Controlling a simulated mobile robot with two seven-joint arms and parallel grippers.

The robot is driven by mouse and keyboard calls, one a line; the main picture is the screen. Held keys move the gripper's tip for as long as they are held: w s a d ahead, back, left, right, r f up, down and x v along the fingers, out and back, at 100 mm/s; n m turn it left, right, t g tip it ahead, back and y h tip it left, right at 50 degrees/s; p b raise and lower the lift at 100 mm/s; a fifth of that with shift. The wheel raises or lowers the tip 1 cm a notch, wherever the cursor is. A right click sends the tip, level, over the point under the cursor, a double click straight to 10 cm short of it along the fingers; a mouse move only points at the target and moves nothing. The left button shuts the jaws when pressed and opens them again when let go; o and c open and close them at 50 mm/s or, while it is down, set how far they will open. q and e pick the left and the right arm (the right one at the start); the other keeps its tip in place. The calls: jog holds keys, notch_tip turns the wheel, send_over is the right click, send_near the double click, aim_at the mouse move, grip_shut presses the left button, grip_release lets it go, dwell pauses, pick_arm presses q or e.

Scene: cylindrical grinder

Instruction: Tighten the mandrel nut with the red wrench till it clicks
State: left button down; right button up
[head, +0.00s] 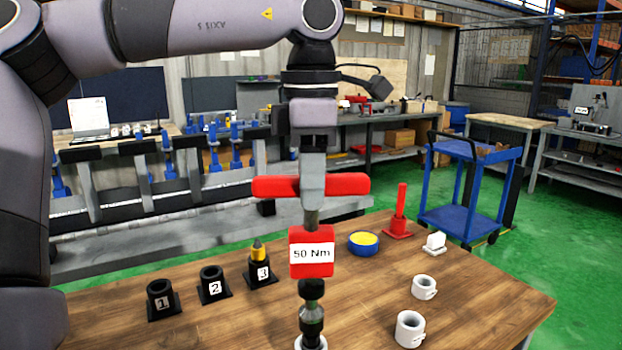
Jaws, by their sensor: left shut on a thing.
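The red wrench (312,269) stands upright, with a T-shaped red handle on top and a red block marked "50 Nm" lower down. My left gripper (312,188) comes down from above and is shut on the middle of the handle. The dark lower end of the wrench lines up over a dark and metallic upright piece, likely the mandrel (312,320), near the bottom edge. I cannot tell the nut apart or whether the wrench is seated on it. My right gripper is not in view.
On the wooden table (480,295) stand black holders numbered 1 (162,302), 2 (213,286) and 3 (260,272); holder 3 bears a yellow-tipped piece. A blue-yellow round dish (363,243), a red stand (398,225) and white ring-shaped parts (410,328) lie right. A blue cart (465,215) stands behind.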

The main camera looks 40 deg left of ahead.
aim_at(312, 228)
pick_arm(q)
jog(key=shift+f+b, duration=0.3)
jog(key=shift+f, duration=0.2)
jog(key=shift+f+b, duration=0.65)
jog(key=shift+f, duration=0.7)
dwell(0.5)
